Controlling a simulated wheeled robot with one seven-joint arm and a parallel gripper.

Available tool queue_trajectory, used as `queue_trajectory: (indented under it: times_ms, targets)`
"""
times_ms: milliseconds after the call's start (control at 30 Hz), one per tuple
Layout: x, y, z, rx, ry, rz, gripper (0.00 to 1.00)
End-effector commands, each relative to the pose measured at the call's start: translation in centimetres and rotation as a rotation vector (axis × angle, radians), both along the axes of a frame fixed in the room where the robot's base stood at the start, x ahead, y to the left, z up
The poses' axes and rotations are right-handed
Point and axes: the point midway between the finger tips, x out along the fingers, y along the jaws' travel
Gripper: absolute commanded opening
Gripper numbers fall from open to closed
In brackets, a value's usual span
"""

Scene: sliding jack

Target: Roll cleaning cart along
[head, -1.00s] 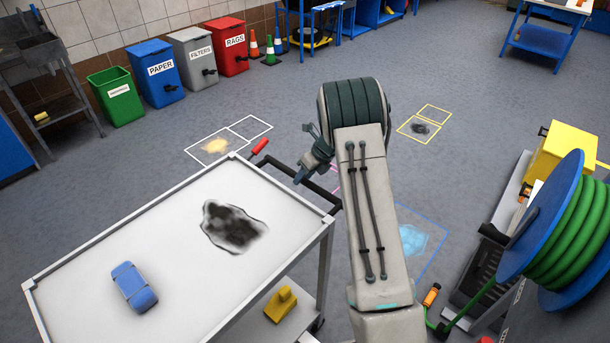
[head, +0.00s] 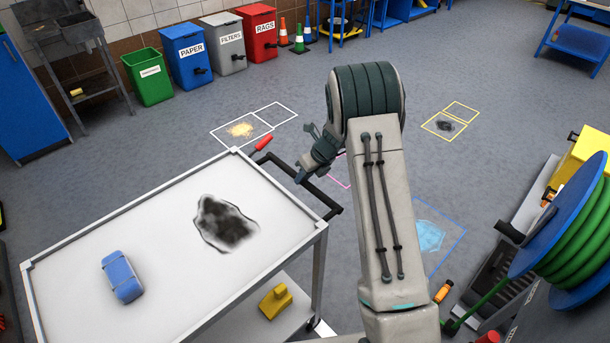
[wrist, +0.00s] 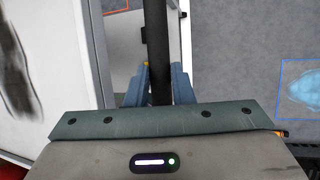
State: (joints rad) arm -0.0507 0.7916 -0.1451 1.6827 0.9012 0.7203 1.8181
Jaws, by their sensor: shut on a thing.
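The cleaning cart (head: 150,215) stands at the lower left in the head view, with a pale top and a lower shelf. Its black push handle (head: 326,200) sticks out at the right end, with a red grip (head: 264,143) at the far corner. My gripper (head: 306,172) is at this handle, partly hidden by my arm in the head view. In the wrist view the handle bar (wrist: 157,40) runs between the blue-grey fingers of my gripper (wrist: 159,85), which are shut on it. A blue sponge-like block (head: 122,277) and a dark smudge (head: 225,222) are on the cart top.
A yellow object (head: 276,301) sits on the lower shelf. Green (head: 149,78), blue (head: 188,58), grey (head: 225,45) and red bins (head: 258,33) line the back wall. A hose reel (head: 560,220) stands close at the right. Marked floor squares with spills lie between; mid-floor is open.

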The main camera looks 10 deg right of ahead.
Motion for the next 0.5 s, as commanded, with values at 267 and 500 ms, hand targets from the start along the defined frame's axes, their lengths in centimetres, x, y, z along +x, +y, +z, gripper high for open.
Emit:
queue_trajectory:
  times_ms: [267, 500]
  targets:
    - [0.1, 0.2, 0.1, -0.004, -0.004, 0.003, 0.43]
    - [0.0, 0.8, 0.1, -0.001, -0.002, 0.012, 0.43]
